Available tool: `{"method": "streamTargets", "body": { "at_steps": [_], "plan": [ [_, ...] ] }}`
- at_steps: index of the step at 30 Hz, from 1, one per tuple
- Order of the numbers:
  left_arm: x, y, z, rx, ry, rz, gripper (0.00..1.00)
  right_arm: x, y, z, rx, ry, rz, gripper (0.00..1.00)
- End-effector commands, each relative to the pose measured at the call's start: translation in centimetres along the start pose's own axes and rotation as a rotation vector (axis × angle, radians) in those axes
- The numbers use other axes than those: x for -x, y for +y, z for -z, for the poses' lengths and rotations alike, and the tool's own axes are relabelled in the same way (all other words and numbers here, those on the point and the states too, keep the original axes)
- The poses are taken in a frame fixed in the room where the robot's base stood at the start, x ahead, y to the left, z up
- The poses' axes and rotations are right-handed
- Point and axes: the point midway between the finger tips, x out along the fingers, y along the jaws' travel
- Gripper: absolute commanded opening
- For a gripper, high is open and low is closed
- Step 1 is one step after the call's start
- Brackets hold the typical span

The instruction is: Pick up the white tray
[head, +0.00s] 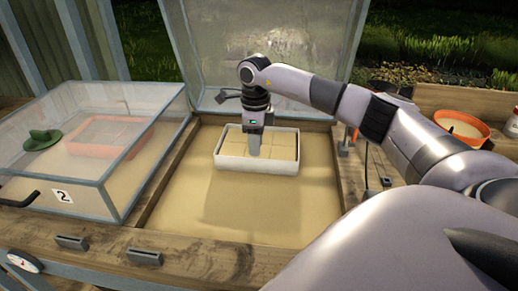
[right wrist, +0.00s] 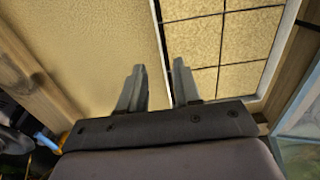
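The white tray (head: 232,166) lies on the sand in the open bed, in the middle of the head view. It is rectangular and holds several square sand-coloured blocks in a grid. My right gripper (head: 253,152) points down at the tray from above. In the right wrist view my right gripper (right wrist: 160,88) is open. Its fingers are apart, one on each side of the tray's pale rim (right wrist: 158,28), with one over the blocks and one over the sand. I cannot tell whether the fingers touch the wall. My left gripper is not in view.
The open glass lid (head: 260,45) rises behind the tray. An orange bowl (head: 461,129) stands at the right.

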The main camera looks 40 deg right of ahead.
Motion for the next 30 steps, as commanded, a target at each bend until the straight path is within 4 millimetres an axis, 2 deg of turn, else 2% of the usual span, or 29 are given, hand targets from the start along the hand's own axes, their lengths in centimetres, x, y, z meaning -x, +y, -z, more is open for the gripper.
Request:
{"method": "streamTargets", "body": {
  "at_steps": [6, 9, 17, 21, 30],
  "plan": [
    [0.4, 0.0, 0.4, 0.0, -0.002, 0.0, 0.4, -3.3, -0.2, -0.1, 0.001, 0.002, -0.002, 0.33],
    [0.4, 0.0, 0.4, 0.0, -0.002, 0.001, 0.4, -4.3, -0.2, -0.1, 0.001, 0.002, -0.001, 0.33],
    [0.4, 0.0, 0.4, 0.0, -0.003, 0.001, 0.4, -4.6, -0.2, -0.1, 0.001, 0.0, 0.0, 0.33],
    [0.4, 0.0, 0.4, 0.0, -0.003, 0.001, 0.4, -4.6, -0.2, -0.1, 0.001, 0.0, 0.0, 0.0],
    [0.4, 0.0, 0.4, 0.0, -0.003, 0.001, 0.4, -4.4, -0.3, -0.2, 0.001, -0.004, 0.003, 0.0]
  ]
}}
